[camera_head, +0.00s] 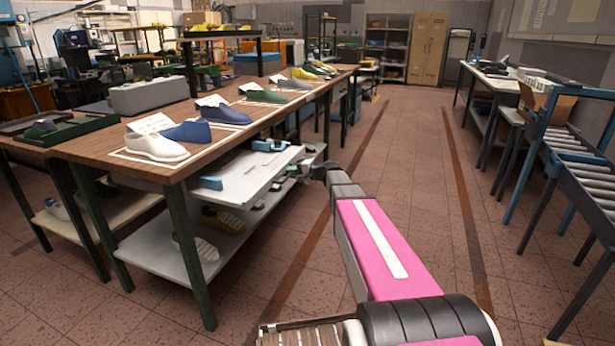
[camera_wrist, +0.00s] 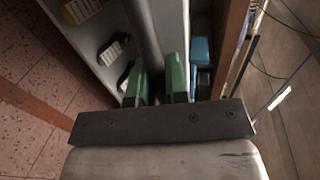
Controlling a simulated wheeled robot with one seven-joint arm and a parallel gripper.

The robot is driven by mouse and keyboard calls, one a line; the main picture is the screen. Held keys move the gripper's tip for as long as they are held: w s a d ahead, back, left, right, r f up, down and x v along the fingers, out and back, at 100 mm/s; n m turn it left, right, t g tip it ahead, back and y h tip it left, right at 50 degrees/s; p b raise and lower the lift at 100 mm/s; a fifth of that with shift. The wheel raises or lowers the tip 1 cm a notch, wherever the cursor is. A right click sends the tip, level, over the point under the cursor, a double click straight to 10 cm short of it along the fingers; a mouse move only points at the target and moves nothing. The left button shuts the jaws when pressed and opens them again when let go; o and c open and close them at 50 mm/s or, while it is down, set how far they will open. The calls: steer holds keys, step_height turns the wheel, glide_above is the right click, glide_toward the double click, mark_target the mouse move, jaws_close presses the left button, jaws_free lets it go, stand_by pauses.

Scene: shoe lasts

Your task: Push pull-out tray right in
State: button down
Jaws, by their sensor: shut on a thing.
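The white pull-out tray (camera_head: 238,183) juts out from under the wooden table top on its aisle side. Blue items (camera_head: 269,146) and small tools lie on it. My gripper (camera_head: 318,172) is at the right end of the tray's outer edge. In the wrist view my gripper (camera_wrist: 158,88) has green fingers close around a grey bar (camera_wrist: 143,30), which looks like the tray's front edge or handle. The exact contact is hidden between the fingers. A blue item (camera_wrist: 200,50) shows to the right of the fingers.
The wooden table (camera_head: 105,147) bears several shoe lasts, including a white one (camera_head: 156,147). A lower shelf (camera_head: 165,250) under the tray holds more shoes. The tiled aisle is clear; a roller conveyor (camera_head: 590,180) stands at the right.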

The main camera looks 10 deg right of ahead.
mark_target(245, 162)
steer(key=r+x, duration=0.1)
steer(key=x, duration=0.6)
steer(key=r+x, duration=0.2)
steer(key=x, duration=0.6)
steer(key=r+x, duration=0.1)
steer(key=x, duration=0.6)
steer(key=shift+w+a+r, duration=0.2)
steer(key=shift+w+a, duration=0.15)
steer(key=shift+a, duration=0.15)
steer(key=c, duration=1.2)
jaws_free()
steer(key=shift+w+a, duration=0.1)
steer(key=shift+a, duration=0.05)
steer(key=shift+o, duration=0.4)
steer(key=v, duration=1.1)
steer(key=shift+a, duration=0.1)
